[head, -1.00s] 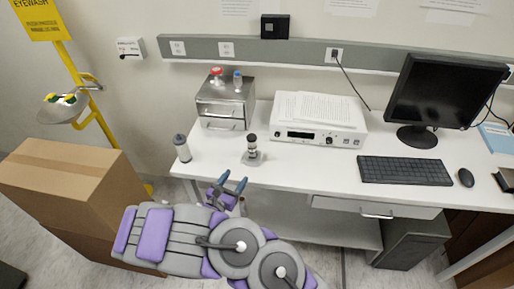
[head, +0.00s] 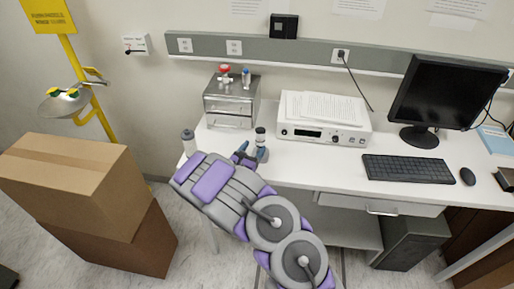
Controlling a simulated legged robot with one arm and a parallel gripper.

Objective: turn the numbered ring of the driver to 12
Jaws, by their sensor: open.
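A small upright device with a black top and grey body, which looks like the driver (head: 260,136), stands on the white desk near its left front. Its lower part is hidden by my gripper, and no numbers on a ring can be read. My gripper (head: 252,150) is open, with blue fingertips at the lower part of the device. I cannot tell whether they touch it or whether it lies between them.
A grey-capped bottle (head: 188,143) stands to the left, partly behind my arm. A metal drawer box (head: 229,107) and a white instrument (head: 322,132) stand behind. A keyboard (head: 408,169) lies to the right. Cardboard boxes (head: 72,185) stand left of the desk.

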